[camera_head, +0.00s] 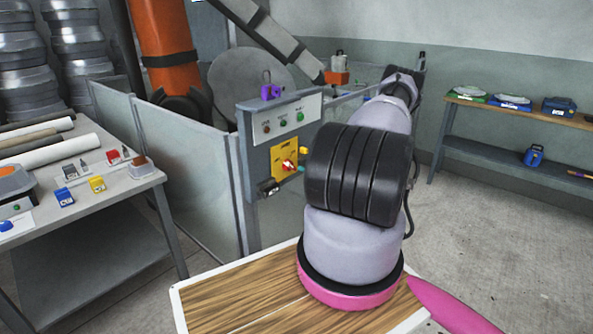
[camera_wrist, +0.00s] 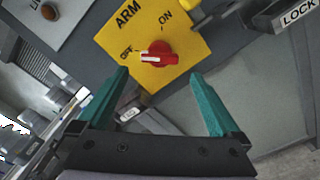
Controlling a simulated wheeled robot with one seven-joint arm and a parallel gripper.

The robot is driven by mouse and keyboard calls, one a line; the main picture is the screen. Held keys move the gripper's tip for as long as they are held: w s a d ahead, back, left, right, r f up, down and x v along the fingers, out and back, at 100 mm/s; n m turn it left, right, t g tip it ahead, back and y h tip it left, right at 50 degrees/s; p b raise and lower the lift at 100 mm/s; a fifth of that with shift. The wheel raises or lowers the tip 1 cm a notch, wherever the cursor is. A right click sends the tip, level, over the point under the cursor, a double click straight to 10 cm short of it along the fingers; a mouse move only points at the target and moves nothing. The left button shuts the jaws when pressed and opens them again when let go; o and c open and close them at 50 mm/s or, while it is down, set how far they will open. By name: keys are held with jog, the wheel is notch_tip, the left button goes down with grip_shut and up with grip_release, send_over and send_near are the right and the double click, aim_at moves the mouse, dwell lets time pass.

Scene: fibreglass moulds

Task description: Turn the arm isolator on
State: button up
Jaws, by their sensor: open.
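The arm isolator is a red knob (camera_wrist: 157,54) on a yellow plate (camera_wrist: 185,42) lettered ARM, OFF and ON. The white mark on the knob points left, toward OFF. In the head view the knob (camera_head: 289,166) and yellow plate (camera_head: 281,151) are on the grey control panel, partly hidden by my arm. My gripper (camera_wrist: 160,75) has two teal fingers, open and empty. In the wrist view the knob appears between and slightly above the fingertips; I cannot tell how far beyond them it is. In the head view most of the gripper is hidden behind my wrist.
A purple padlock (camera_head: 270,91) sits on the panel's top edge. A LOCK label (camera_wrist: 298,15) shows at the wrist view's upper right. Fence panels (camera_head: 185,160) flank the panel. A cluttered bench (camera_head: 120,183) stands left and a shelf table (camera_head: 500,150) right, with open floor before it.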

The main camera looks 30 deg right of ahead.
aim_at(293, 167)
jog(key=x, duration=0.6)
jog(key=shift+w+a, duration=0.1)
jog(key=shift+w, duration=0.2)
jog(key=c, duration=1.2)
